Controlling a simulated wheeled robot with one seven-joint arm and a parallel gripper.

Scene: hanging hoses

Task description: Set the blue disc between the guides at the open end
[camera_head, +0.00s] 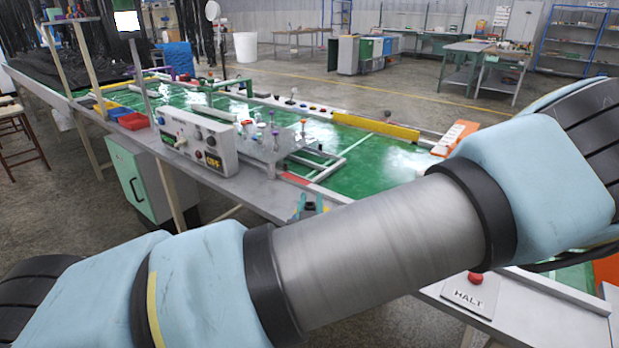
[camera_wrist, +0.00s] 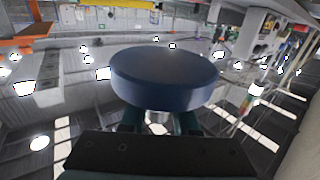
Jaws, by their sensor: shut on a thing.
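My gripper (camera_wrist: 158,122) is shut on the blue disc (camera_wrist: 165,75) in the wrist view. The disc is a thick, dark blue round piece with a flat top, and a pale metal part shows below it between the teal fingers. The disc appears raised, with no surface touching it in view. In the head view my arm crosses the foreground, and I cannot make out the disc there. Pale rails (camera_head: 345,155) stand on the green tabletop (camera_head: 375,165). I cannot tell which of them are the guides, and my arm hides part of the table.
A grey control box (camera_head: 200,140) and a clear rack with knobs (camera_head: 270,145) stand along the near table edge. A yellow bar (camera_head: 375,126) and an orange block (camera_head: 455,138) lie at the far side. A HALT button plate (camera_head: 470,293) is at lower right.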

